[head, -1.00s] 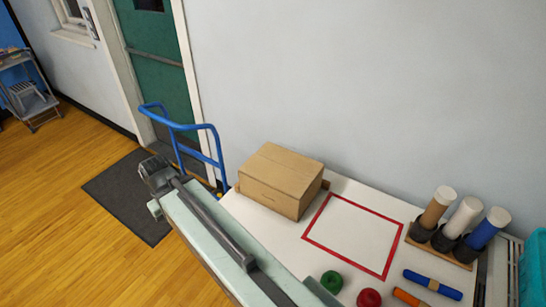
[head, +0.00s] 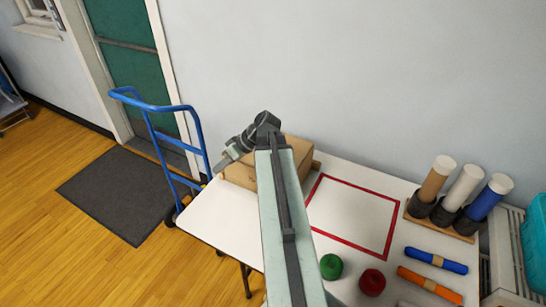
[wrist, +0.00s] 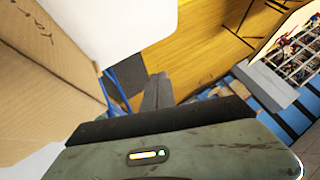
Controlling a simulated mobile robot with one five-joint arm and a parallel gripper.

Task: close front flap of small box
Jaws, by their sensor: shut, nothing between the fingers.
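The small cardboard box (head: 299,152) stands on the white table at its far left part, largely hidden behind my arm in the head view. In the wrist view its brown cardboard (wrist: 62,52) fills the left edge close by, with dark printed marks. I cannot tell from these frames how the front flap stands. My gripper (head: 222,165) is at the box's left side in the head view, pointing down and left. In the wrist view its fingers (wrist: 158,92) are together and empty, to the right of the cardboard; I see no contact.
The white table (head: 215,215) has a red outlined square (head: 350,215) right of the box. Yarn balls, rolled bundles and upright rolls (head: 464,190) stand further right. A blue hand truck (head: 150,105) is left of the table, and the wall is behind.

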